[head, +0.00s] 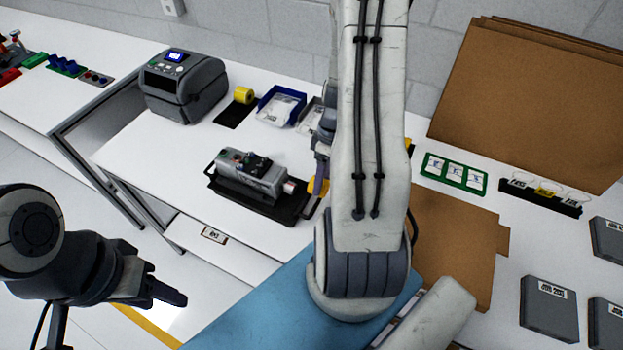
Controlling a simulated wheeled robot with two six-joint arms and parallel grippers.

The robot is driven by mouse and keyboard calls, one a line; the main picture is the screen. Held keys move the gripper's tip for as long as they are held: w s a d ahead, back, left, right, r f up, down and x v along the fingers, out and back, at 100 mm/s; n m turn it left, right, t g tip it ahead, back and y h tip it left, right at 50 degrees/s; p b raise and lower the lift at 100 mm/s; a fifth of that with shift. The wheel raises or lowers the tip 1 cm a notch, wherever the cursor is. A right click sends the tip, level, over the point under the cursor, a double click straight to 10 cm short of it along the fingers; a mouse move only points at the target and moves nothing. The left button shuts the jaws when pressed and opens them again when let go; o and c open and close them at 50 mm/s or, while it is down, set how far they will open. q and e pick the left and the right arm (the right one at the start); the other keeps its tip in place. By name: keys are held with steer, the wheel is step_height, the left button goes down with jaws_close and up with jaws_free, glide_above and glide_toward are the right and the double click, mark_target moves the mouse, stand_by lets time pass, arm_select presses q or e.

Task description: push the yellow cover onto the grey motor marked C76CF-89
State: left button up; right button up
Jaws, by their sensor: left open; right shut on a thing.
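The grey motor (251,178) lies on a black tray (221,188) on the white table, left of centre. Its shaft end points right; I cannot read its marking. A bit of the yellow cover (318,187) shows just right of the shaft end, partly hidden by my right arm. My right gripper (321,172) is mostly hidden behind that arm and is shut on the cover. I cannot tell whether cover and motor touch. My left gripper (168,293) is open and empty at the lower left, in front of the table and away from the motor.
A label printer (183,87), a yellow tape roll (244,95) and a blue bin (281,106) stand behind the motor. Cardboard (455,240), a green card holder (454,173) and grey boxes (549,308) lie right. The table left of the motor is clear.

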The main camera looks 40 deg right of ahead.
mark_target(294, 185)
steer(key=shift+w+a+f+b, duration=0.15)
steer(key=shift+w+f+b, duration=0.4)
steer(key=shift+f, duration=0.45)
steer(key=shift+w+a+f+b, duration=0.2)
steer(key=shift+w+f+b, duration=0.15)
steer(key=shift+f+b, duration=0.55)
steer(key=shift+w+a+f+b, duration=0.15)
steer(key=shift+w+f+b, duration=0.35)
steer(key=shift+f, duration=0.6)
steer(key=shift+w+a, duration=0.25)
steer(key=shift+w, duration=0.25)
steer(key=shift+w+a+b, duration=0.3)
steer(key=shift+w+b, duration=0.25)
steer(key=shift+w, duration=0.15)
stand_by(0.8)
steer(key=shift+w+a, duration=0.25)
steer(key=shift+w, duration=0.35)
steer(key=shift+w+a, duration=0.25)
steer(key=shift+w, duration=0.3)
stand_by(1.9)
